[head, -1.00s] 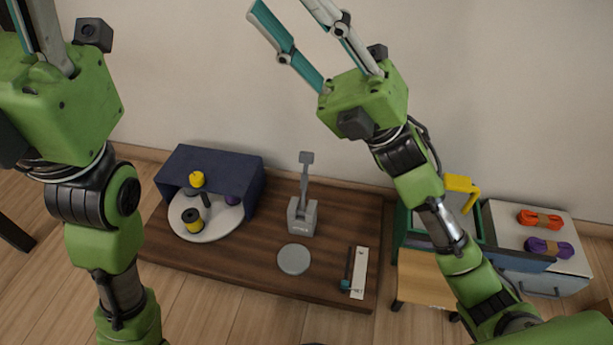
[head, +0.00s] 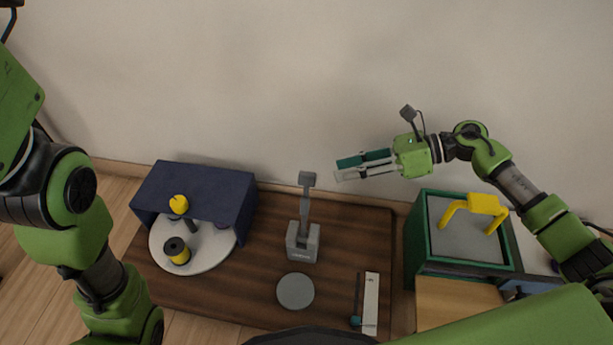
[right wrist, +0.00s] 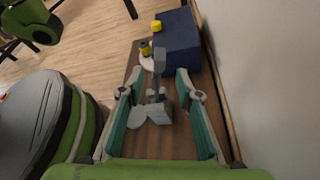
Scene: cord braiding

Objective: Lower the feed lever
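The feed lever (head: 305,205) is a grey upright arm with a square knob on top, rising from a grey block base (head: 302,242) on the dark wooden board. The lever stands raised, nearly vertical. My right gripper (head: 338,168) is to the right of the lever knob, apart from it, with its fingers pointing left. In the right wrist view the lever (right wrist: 159,75) shows between the two spread teal-padded fingers, farther ahead, and nothing is held. My left arm is at the left edge of the head view; its fingertips are out of frame.
A blue open housing (head: 205,185) with a white turntable (head: 165,257) and yellow-and-black spools stands left of the lever. A grey disc (head: 295,291) lies in front of it. A white strip (head: 371,303) lies on the board (head: 240,285). A green bin (head: 414,240) with a yellow handle (head: 487,204) is at right.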

